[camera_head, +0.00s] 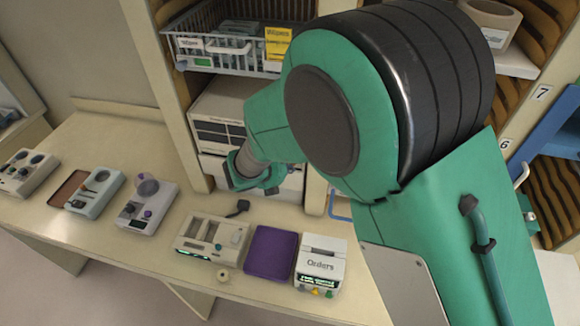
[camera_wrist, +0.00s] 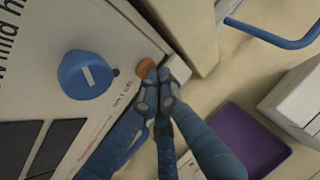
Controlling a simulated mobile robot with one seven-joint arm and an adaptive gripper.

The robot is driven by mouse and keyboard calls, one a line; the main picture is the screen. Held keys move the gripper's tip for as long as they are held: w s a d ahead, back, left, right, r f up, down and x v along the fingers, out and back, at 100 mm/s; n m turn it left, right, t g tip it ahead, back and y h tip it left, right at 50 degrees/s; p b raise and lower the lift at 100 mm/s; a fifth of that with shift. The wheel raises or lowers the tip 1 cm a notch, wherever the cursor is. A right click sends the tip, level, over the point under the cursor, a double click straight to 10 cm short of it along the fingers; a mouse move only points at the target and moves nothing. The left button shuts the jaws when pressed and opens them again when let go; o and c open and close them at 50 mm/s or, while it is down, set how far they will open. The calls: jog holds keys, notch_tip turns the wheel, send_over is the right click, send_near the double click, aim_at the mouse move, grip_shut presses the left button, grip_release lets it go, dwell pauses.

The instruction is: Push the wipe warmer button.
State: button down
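In the wrist view, a pale appliance front (camera_wrist: 130,30) carries a blue knob (camera_wrist: 87,75) with a white mark and a small orange round button (camera_wrist: 146,67) near its right edge. Part of a large printed label shows; I cannot read it as a whole. My gripper (camera_wrist: 158,74) has its blue-grey fingertips together, right beside the orange button and overlapping its edge in the picture. I cannot tell whether they touch it. In the head view, the white appliance (camera_head: 222,108) sits in the shelf bay, with my wrist in front of it. My fingertips are not clear there.
A purple tray (camera_head: 271,253) and a white "Orders" device (camera_head: 321,262) stand on the counter below. Several other devices line the counter to the left. A wire basket (camera_head: 222,50) is on the shelf above. A shelf post (camera_wrist: 185,30) stands close beside the fingers.

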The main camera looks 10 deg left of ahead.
jog(key=shift+w+r, duration=0.1)
jog(key=shift+w, duration=0.3)
jog(key=shift+s, duration=0.45)
dwell(0.6)
jog(key=shift+s, duration=2.95)
jog(key=shift+d+b, duration=0.1)
jog(key=shift+b, duration=0.2)
